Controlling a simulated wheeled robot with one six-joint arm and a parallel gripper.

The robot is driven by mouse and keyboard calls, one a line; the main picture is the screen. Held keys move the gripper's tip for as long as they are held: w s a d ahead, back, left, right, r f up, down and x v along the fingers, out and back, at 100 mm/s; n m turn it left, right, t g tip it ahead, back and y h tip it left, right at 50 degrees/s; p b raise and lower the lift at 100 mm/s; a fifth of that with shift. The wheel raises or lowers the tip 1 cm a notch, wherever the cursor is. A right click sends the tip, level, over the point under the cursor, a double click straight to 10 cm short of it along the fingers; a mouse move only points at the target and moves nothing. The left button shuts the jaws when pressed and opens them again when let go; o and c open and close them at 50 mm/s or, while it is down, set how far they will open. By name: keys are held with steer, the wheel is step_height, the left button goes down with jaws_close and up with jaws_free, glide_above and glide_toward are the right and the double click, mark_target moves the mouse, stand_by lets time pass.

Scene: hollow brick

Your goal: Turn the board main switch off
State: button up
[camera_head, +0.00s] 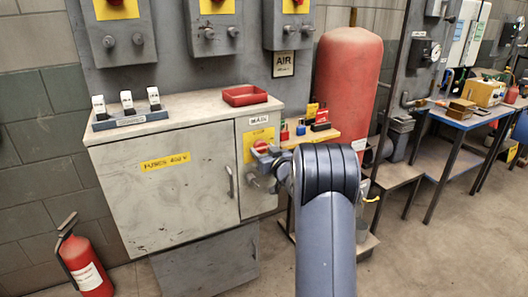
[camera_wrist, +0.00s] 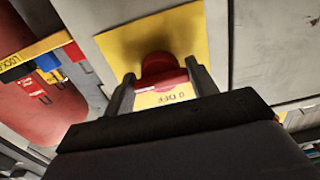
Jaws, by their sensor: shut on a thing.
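The main switch is a red rotary handle (camera_wrist: 157,66) on a yellow plate (camera_wrist: 190,35) in the wrist view. In the head view the yellow plate (camera_head: 250,134) is under a MAIN label on the right part of the grey board, with the red handle (camera_head: 260,145) partly hidden by my gripper (camera_head: 267,164). My gripper (camera_wrist: 160,78) has one finger on each side of the handle's red bar and is shut on it. Lettering reading "0 OFF" shows on the plate near the bar. The handle's exact pointing direction is hard to tell.
The grey fuse cabinet (camera_head: 160,190) has a red tray (camera_head: 245,95) on top. A yellow shelf with coloured padlocks (camera_head: 301,128) is just right of the switch, before a red tank (camera_head: 345,85). An extinguisher (camera_head: 85,262) stands at lower left.

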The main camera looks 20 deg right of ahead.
steer(key=shift+n+b, duration=0.4)
steer(key=shift+b, duration=0.05)
steer(key=n+b, duration=0.2)
steer(key=shift+f+n+b, duration=0.15)
steer(key=shift+n+b, duration=0.15)
steer(key=shift+n, duration=0.1)
steer(key=n+b, duration=0.4)
steer(key=n, duration=0.1)
steer(key=shift+d, duration=0.1)
steer(key=n+b, duration=0.5)
steer(key=n, duration=0.4)
steer(key=shift+r, duration=0.2)
steer(key=shift+n, duration=0.3)
steer(key=o, duration=0.7)
